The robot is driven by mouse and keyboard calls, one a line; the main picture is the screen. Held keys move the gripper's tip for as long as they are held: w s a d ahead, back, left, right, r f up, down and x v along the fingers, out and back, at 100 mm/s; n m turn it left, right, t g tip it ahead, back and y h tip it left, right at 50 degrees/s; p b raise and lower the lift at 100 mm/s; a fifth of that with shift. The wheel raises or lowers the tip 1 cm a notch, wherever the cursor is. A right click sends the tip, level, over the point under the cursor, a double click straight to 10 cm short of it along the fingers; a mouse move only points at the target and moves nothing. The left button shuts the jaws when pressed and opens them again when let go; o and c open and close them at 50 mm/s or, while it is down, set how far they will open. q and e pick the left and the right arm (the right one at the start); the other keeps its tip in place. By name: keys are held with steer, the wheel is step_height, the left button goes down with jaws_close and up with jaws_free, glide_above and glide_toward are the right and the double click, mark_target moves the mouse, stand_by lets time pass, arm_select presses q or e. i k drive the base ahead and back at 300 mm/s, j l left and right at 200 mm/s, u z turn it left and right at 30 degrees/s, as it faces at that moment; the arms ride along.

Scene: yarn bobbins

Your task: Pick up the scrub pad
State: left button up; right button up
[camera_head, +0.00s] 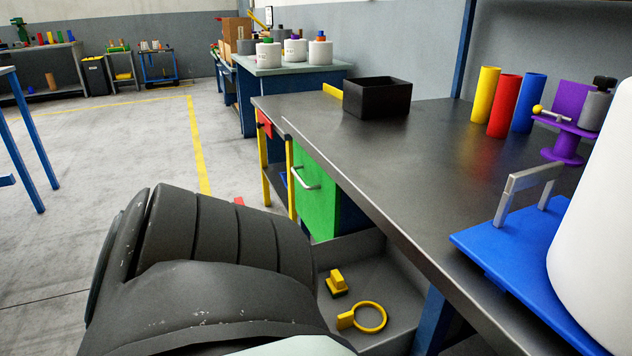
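A small yellow block with a raised grip and a dark underside (336,283) lies in the open grey drawer (395,270) under the near workbench. It looks like the scrub pad. A yellow ring with a short handle (370,316) lies beside it in the drawer, nearer to me. A large dark grey link of my own arm fills the lower left and hides the drawer's left part. Neither of my grippers shows in the head view.
The workbench (390,160) overhangs the drawer. On it stand a black box (377,98), yellow (485,94), red (504,106) and blue (528,102) tubes, a purple spool stand (566,145), and a blue plate with a metal handle (510,255). The green cabinet (316,195) is behind the drawer.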

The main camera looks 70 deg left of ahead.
mark_target(337, 286)
steer(key=u, duration=0.5)
steer(key=l+u, duration=0.15)
steer(key=u, duration=0.85)
steer(key=i+j+u, duration=0.1)
steer(key=j+u, duration=0.15)
steer(key=u, duration=0.25)
